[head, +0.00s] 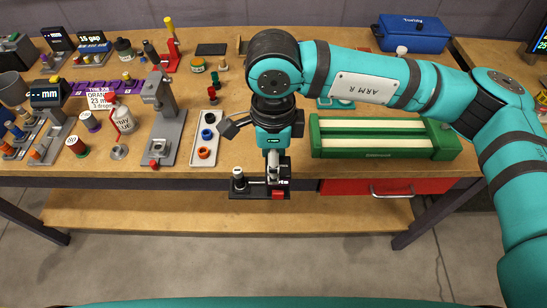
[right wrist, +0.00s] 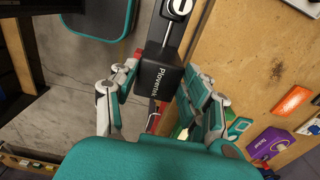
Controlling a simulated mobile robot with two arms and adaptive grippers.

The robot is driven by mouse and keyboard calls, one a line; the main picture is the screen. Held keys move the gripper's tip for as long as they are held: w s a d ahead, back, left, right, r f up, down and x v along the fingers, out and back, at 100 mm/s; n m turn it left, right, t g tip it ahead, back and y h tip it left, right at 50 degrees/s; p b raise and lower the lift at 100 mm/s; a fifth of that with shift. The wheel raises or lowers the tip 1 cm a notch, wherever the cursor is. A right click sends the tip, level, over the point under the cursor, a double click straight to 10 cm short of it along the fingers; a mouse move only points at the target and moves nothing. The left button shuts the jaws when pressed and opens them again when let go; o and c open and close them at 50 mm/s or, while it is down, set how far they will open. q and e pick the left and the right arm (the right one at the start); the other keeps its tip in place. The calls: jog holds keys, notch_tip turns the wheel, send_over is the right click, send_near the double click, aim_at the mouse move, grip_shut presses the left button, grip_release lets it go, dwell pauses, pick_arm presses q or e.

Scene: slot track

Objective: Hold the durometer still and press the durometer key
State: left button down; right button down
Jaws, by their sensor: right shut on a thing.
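My right gripper (head: 273,165) points down in front of the bench's front edge and is shut on a black device, which I take as the durometer (head: 258,193). The durometer has a flat dark base, a round grey-topped post at its left end and a red key (head: 278,195) at its front right. In the right wrist view, the durometer's black block (right wrist: 158,78) with white lettering sits between the fingers of my right gripper (right wrist: 160,92). A small red part shows beside the block. My left gripper is in neither view.
A grey stand (head: 165,130) and a pale tray (head: 205,150) with coloured rings stand on the bench left of my arm. A green case (head: 380,150) lies to the right. Spools and small gauges crowd the left side. A red drawer (head: 350,187) is below the top.

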jog(key=w+f+b, duration=0.2)
jog(key=w+b, duration=0.1)
jog(key=w, duration=0.5)
jog(key=w+f+b, duration=0.2)
jog(key=w+b, duration=0.2)
jog(key=w, duration=0.3)
jog(key=shift+w+f, duration=0.25)
jog(key=shift+w, duration=0.15)
dwell(2.4)
jog(key=shift+f, duration=0.2)
dwell(0.6)
dwell(1.2)
